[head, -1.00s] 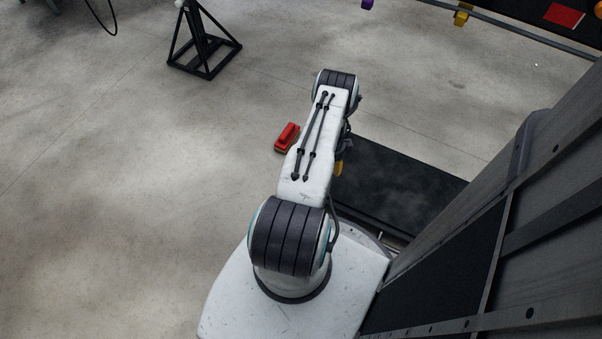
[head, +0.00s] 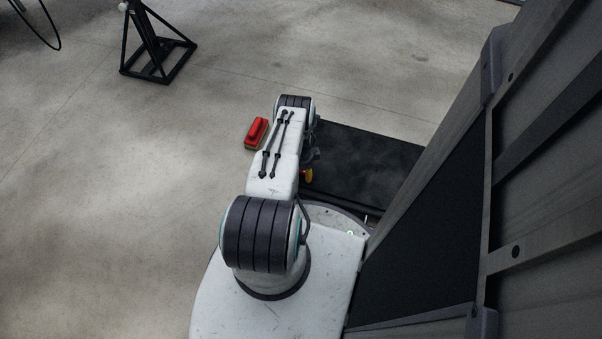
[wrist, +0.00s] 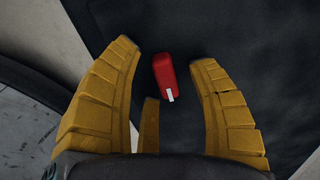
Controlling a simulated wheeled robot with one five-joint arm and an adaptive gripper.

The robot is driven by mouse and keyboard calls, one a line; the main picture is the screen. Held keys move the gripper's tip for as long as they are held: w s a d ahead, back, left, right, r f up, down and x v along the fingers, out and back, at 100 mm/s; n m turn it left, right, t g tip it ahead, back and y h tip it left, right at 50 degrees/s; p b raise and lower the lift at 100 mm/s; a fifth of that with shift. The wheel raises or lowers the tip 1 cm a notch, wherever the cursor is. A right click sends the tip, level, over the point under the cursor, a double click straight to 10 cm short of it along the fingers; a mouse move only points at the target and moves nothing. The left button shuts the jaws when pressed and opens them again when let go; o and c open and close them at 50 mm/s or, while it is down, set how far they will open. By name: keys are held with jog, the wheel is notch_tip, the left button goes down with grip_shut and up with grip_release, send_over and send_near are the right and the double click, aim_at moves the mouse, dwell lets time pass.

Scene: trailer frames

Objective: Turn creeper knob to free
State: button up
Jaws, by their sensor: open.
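The creeper (head: 365,165) is a flat black board on the floor, right of my arm in the head view; it also fills much of the wrist view (wrist: 260,50). In the wrist view a red knob (wrist: 164,72) with a white mark at its lower end lies against the dark surface. The mark points down in the picture; no label is readable. My gripper (wrist: 165,53) has yellow ribbed fingers, spread to either side of the knob with gaps. Whether the fingertips are down at knob height, I cannot tell. In the head view the knob is hidden and only a bit of yellow finger shows.
A red block with an orange lower edge (head: 256,133) lies on the concrete just left of my arm. A black stand (head: 158,60) is at the upper left. A large grey metal frame (head: 500,190) rises close on the right. The floor at left is clear.

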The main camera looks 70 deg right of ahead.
jog(key=shift+f, duration=0.1)
jog(key=shift+c, duration=0.5)
grip_shut()
